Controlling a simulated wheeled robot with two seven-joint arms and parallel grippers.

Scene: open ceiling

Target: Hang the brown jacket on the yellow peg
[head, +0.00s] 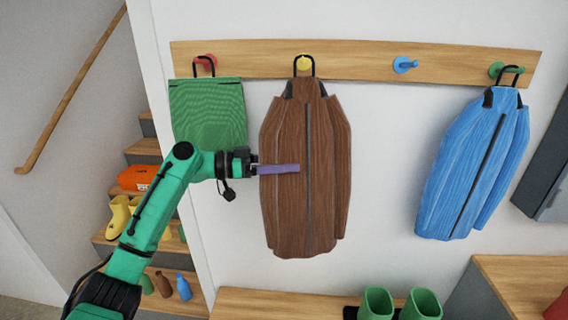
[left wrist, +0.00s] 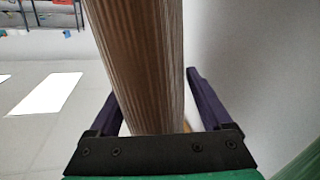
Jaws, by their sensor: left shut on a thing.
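The brown jacket (head: 330,170) hangs upright against the white wall, below the yellow peg (head: 304,62). Its black loop (head: 295,68) is at the yellow peg, framing it in the head view. I cannot tell whether the loop rests on the peg. My left gripper (head: 284,169) is shut on the jacket at mid-height, with a purple finger across its front. In the left wrist view the jacket (left wrist: 145,60) runs between the two purple fingers. My right gripper is not in view.
A wooden rail (head: 350,58) carries the pegs. A green bag (head: 207,110) hangs at the red peg (head: 206,60), a blue jacket (head: 475,165) at the green peg (head: 495,69). The blue peg (head: 403,64) is empty. Green boots (head: 420,305) stand below; stairs (head: 145,147) are left.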

